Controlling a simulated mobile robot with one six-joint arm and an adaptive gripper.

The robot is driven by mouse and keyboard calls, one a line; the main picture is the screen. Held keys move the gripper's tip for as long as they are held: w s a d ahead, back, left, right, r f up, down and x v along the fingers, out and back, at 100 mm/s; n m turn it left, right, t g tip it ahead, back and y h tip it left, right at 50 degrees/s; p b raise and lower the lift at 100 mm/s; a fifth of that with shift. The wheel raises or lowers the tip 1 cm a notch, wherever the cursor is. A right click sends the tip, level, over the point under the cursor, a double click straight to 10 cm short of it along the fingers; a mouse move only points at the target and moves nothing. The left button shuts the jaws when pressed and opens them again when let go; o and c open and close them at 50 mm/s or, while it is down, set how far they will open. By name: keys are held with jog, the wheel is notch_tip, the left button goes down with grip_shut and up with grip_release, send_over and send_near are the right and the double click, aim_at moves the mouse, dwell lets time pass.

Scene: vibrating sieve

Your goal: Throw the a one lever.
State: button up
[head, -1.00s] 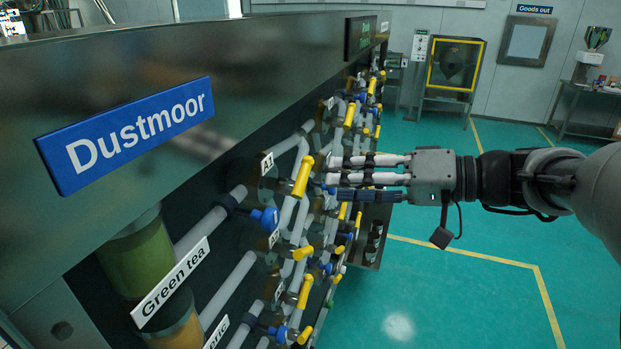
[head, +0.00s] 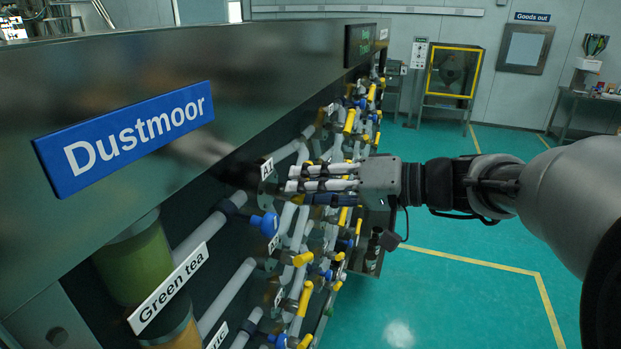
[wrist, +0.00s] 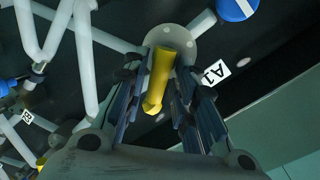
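The A1 lever (wrist: 158,80) has a yellow handle and sits on a round grey plate beside the A1 label (wrist: 212,73) in the wrist view. My gripper (wrist: 160,88) is open, with one finger on each side of the yellow handle and a visible gap on both sides. In the head view my gripper (head: 292,182) reaches left to the pipe panel just right of the A1 label (head: 267,168). There the fingers hide the A1 handle.
Several yellow-handled levers (head: 302,258) and blue knobs (head: 265,224) crowd the panel below and behind. White pipes (wrist: 85,60) run close to the fingers in the wrist view. The blue Dustmoor sign (head: 130,138) is at left. The green floor (head: 450,300) at right is clear.

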jog(key=shift+f, duration=0.1)
grip_shut()
jog(key=shift+w+d+f+m+g+y+p, duration=0.1)
jog(key=shift+f+m+g+y+p, duration=0.4)
jog(key=shift+m+p, duration=1.25)
jog(key=shift+s+f+m+g+y+p, duration=0.1)
jog(key=shift+f+m+g+y+p, duration=0.3)
jog(key=shift+m+p, duration=1.3)
jog(key=shift+w+d+f+m+g+y+p, duration=0.2)
jog(key=shift+m+g+p, duration=0.7)
jog(key=shift+m, duration=1.45)
jog(key=shift+s+a+f+p, duration=0.1)
jog(key=shift+a+p, duration=0.05)
jog(key=shift+p, duration=0.15)
